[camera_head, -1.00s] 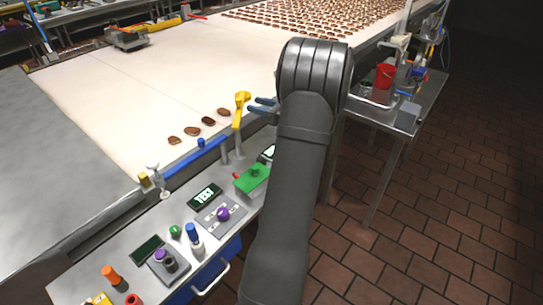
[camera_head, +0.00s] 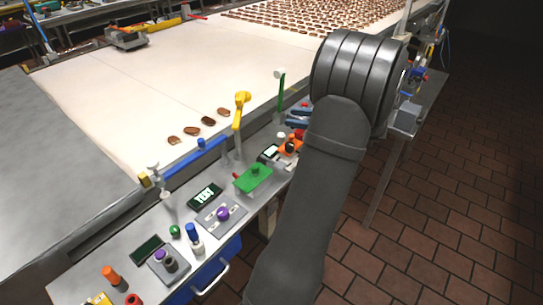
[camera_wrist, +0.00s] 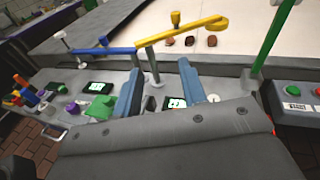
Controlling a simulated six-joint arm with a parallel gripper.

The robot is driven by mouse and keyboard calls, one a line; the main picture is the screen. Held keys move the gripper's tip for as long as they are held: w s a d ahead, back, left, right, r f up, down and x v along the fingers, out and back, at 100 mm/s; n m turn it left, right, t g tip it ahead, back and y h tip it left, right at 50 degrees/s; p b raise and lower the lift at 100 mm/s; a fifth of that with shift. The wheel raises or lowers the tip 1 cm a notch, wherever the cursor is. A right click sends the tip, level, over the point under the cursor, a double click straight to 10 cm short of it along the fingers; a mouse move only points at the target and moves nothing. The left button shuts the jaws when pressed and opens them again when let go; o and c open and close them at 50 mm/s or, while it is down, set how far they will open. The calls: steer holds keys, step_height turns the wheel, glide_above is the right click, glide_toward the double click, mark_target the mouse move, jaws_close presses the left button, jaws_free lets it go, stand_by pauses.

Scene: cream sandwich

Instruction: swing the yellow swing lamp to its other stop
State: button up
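The yellow swing lamp (camera_head: 239,108) stands on a grey post at the belt-side edge of the control panel. In the wrist view its yellow arm (camera_wrist: 184,32) runs from the post to the upper right, with a short knob on top. My gripper (camera_head: 297,118) is to the right of the lamp in the head view, apart from it. In the wrist view my gripper (camera_wrist: 160,86) has its two blue fingers spread with nothing held between them. The lamp's post shows beyond the fingers. My arm covers part of the panel's right end in the head view.
A blue swing arm (camera_head: 195,158) stands left of the lamp, and a green one (camera_head: 281,90) is to its right, close to my gripper. A green block (camera_head: 253,179) and small displays sit on the panel. Several brown biscuits (camera_head: 208,121) lie on the pale belt (camera_head: 150,95).

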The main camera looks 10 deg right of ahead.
steer(key=s+a+n+g+h, duration=0.2)
steer(key=s+a+n+h, duration=0.1)
steer(key=s, duration=0.5)
steer(key=s+a+n+g+h, duration=0.2)
steer(key=s+a+n+h, duration=0.1)
steer(key=s+a, duration=0.3)
steer(key=shift+s+a+r+n+h, duration=0.25)
steer(key=shift+s+r+n+h, duration=0.35)
steer(key=shift+s, duration=0.7)
steer(key=shift+f, duration=0.15)
